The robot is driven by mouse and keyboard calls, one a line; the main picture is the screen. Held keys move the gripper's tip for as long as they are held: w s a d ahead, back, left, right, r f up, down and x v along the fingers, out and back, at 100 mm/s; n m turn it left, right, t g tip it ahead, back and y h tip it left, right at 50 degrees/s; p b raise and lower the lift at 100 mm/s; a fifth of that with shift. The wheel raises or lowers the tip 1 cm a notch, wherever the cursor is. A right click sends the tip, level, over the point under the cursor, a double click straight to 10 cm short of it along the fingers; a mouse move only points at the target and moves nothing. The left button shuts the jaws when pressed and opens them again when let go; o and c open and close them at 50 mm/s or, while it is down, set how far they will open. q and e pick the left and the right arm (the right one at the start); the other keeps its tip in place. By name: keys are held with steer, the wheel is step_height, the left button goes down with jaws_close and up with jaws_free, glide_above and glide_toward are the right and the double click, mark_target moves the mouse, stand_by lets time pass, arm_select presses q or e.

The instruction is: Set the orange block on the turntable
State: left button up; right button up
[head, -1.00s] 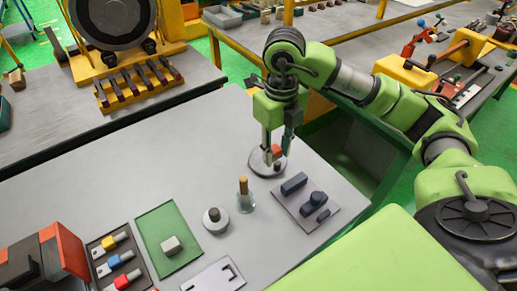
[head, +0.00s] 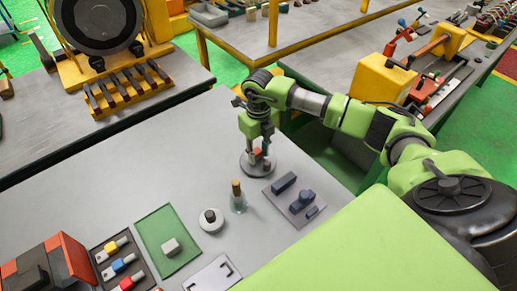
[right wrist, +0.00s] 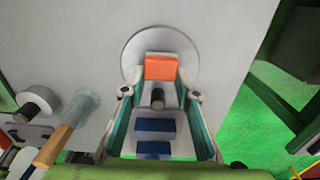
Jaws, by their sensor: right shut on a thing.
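The orange block (head: 257,152) is between the fingers of my right gripper (head: 257,154), which is shut on it. The turntable (head: 247,170) is a round grey disc on the table, directly below the gripper. In the right wrist view the block (right wrist: 160,67) lies over the disc (right wrist: 137,50), between the two fingertips (right wrist: 160,80). A short dark peg (right wrist: 157,98) shows nearer the camera. I cannot tell whether the block touches the disc. My left gripper is out of view.
A corked flask (head: 238,203) and a round part with a black knob (head: 211,219) stand front left of the turntable. A plate with dark blue blocks (head: 290,207) lies front right. A green mat (head: 154,228) lies farther left. The table behind and left of the disc is clear.

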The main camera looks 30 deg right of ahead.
mark_target(258, 154)
steer(key=shift+f, duration=0.15)
steer(key=o, duration=1.1)
step_height(258, 154, up, 12)
steer(key=b, duration=0.4)
steer(key=shift+r, duration=0.2)
